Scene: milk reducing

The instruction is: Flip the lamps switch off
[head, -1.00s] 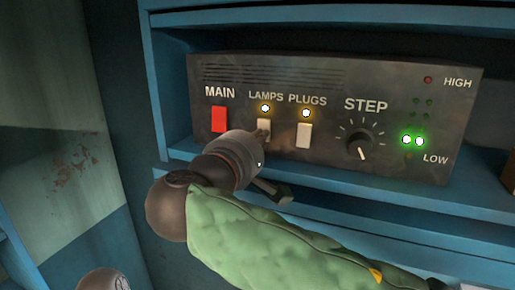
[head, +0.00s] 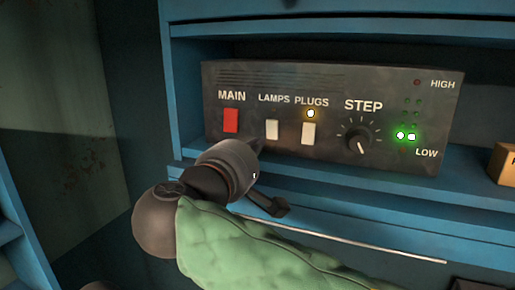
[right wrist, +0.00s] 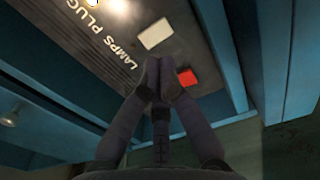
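The control box (head: 400,80) stands on a blue shelf in the head view. Its white lamps switch (head: 272,129) sits between the red main switch (head: 231,120) and the white plugs switch (head: 308,133). The light above the lamps switch is dark. My right gripper (head: 258,145) is just below and in front of the lamps switch, apart from it as far as I can see. In the right wrist view its fingertips (right wrist: 165,74) are together and empty, with the lamps switch (right wrist: 156,33) beyond them and the red main switch (right wrist: 187,77) beside them. My left gripper is not in view.
The step knob (head: 358,140) and green lights (head: 405,136) are at the right of the box. The shelf's front edge (head: 400,190) runs below it. A cardboard box (head: 503,163) stands at far right.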

